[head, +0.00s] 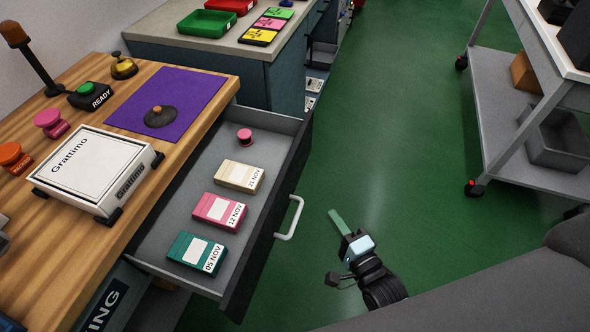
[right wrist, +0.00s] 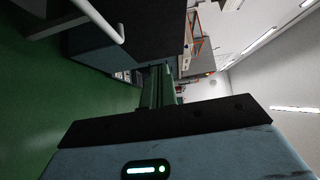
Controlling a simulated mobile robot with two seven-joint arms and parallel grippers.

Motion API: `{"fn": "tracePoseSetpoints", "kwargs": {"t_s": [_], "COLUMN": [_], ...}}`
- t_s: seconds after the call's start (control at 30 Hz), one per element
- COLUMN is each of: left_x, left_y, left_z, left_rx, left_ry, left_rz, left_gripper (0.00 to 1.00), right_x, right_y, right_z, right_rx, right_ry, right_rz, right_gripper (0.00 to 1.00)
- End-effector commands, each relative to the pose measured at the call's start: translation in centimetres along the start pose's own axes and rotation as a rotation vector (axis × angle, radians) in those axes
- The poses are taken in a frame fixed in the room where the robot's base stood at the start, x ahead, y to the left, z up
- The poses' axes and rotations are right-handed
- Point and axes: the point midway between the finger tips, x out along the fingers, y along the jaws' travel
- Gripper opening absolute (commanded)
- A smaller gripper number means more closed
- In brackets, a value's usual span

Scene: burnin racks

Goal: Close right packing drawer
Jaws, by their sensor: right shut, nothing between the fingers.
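The packing drawer (head: 282,197) is pulled out from under the wooden bench on the left. Its dark front carries a white bar handle (head: 296,220). Inside lie a teal box (head: 196,252), a pink box (head: 222,211), a cream box (head: 239,176) and a small pink round object (head: 244,136). My right gripper (head: 335,217) is shut and empty, over the floor to the right of the handle and apart from it. In the right wrist view its fingers (right wrist: 158,86) point forward, with the handle (right wrist: 100,18) at the upper left. My left gripper is not in view.
The wooden bench top (head: 190,72) holds a white carton (head: 88,172), a purple mat (head: 190,98) and several buttons. A grey counter (head: 177,23) with trays stands behind. A wheeled cart (head: 505,133) stands at the right. The green floor (head: 390,130) between is clear.

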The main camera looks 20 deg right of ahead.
Motion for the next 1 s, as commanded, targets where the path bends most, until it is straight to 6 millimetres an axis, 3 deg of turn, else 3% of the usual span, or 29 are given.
{"fn": "tracePoseSetpoints", "kwargs": {"t_s": [0.37,0.9,1.0], "left_x": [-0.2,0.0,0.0], "left_y": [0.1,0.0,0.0], "left_z": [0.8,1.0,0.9], "left_rx": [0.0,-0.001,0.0], "left_ry": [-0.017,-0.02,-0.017], "left_rz": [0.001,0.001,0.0], "left_gripper": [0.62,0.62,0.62], "right_x": [1.1,10.5,11.5], "right_y": [-0.1,-0.2,-0.2], "right_z": [0.0,0.0,1.3], "right_rx": [0.011,0.01,0.014], "right_ry": [0.0,0.0,0.0], "right_rz": [-0.008,-0.007,-0.006], "right_gripper": [0.0,0.0,0.0]}}
